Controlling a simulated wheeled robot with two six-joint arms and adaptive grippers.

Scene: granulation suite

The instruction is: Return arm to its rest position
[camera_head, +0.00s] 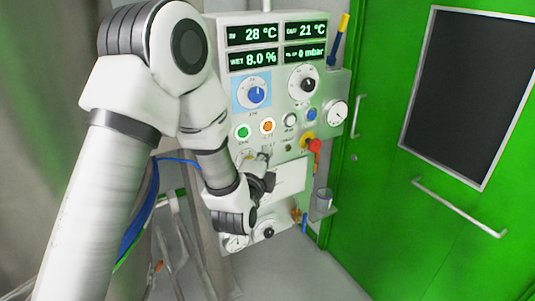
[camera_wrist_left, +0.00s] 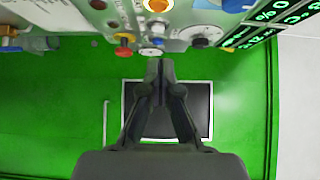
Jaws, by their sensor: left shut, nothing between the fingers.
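My left arm (camera_head: 120,170) comes in from the left in the head view and bends down in front of the control panel (camera_head: 290,95). My left gripper (camera_head: 262,184) is at the panel's lower part, below the green button (camera_head: 243,132) and the orange button (camera_head: 267,126). In the left wrist view the gripper's fingers (camera_wrist_left: 159,85) are together with nothing between them. The panel's knobs and buttons lie beyond the fingertips at the top of that view. Whether the gripper touches the panel cannot be told. My right gripper is in neither view.
A green door (camera_head: 440,150) with a dark window (camera_head: 470,90) and a bar handle (camera_head: 458,207) stands at the right. A red-and-yellow switch (camera_head: 312,145) and a gauge (camera_head: 338,113) sit on the panel's right side. A small cup (camera_head: 322,200) is on a bracket below.

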